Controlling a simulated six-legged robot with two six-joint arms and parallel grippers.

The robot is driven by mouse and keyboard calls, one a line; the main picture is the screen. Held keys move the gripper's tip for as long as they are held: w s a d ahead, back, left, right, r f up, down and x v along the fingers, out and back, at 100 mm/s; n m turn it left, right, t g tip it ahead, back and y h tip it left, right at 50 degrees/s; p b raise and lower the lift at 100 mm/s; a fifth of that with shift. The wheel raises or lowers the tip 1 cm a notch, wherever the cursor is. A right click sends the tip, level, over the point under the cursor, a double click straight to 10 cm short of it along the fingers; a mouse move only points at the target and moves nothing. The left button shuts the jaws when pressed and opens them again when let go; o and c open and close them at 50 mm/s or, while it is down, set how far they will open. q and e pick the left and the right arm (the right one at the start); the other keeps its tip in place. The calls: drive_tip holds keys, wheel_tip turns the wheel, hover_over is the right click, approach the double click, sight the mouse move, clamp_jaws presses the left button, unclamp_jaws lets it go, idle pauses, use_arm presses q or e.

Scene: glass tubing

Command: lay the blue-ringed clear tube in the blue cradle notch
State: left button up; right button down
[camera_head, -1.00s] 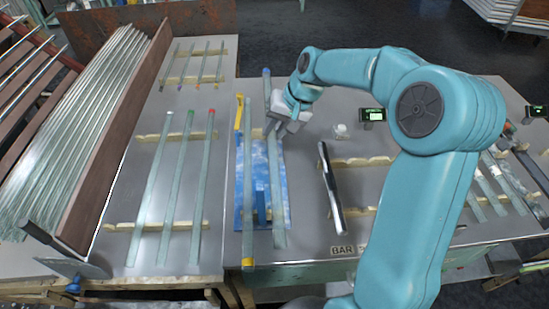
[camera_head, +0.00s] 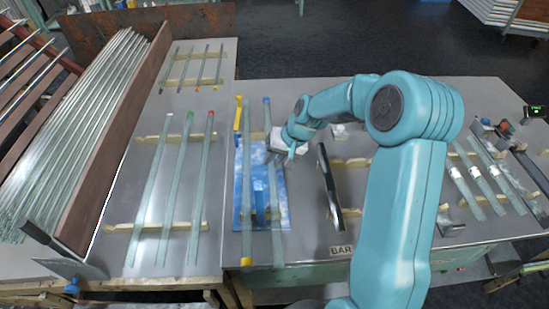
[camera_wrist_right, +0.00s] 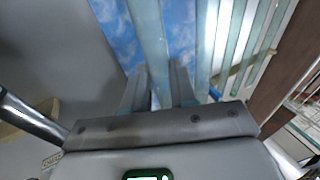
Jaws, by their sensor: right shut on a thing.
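The blue-ringed clear tube (camera_head: 276,225) runs lengthwise over the blue-and-white board (camera_head: 238,205), its blue ring at the far end. My right gripper (camera_head: 276,154) is shut on it in its far half. In the right wrist view, the tube (camera_wrist_right: 150,45) passes between the two fingers (camera_wrist_right: 158,88). A blue cradle post (camera_head: 260,200) stands just left of the tube; whether they touch, I cannot tell. A yellow-ringed tube (camera_head: 248,175) lies left of it, near a yellow post (camera_head: 238,115). My left gripper is not in view.
Several tubes rest on wooden racks (camera_head: 150,226) at left, with a brown divider (camera_head: 115,135) beyond. A dark bar (camera_head: 329,180) lies on a rack to the right. More tubes (camera_head: 485,180) lie at far right. A small white jar (camera_head: 340,131) stands behind the bar.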

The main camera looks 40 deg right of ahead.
drive_tip(key=shift+w+f, duration=0.1)
drive_tip(key=shift+f, duration=0.35)
drive_tip(key=c, duration=0.9)
unclamp_jaws()
drive_tip(key=shift+r, duration=0.1)
drive_tip(key=shift+r, duration=0.3)
drive_tip(key=v, duration=1.2)
drive_tip(key=shift+r, duration=0.15)
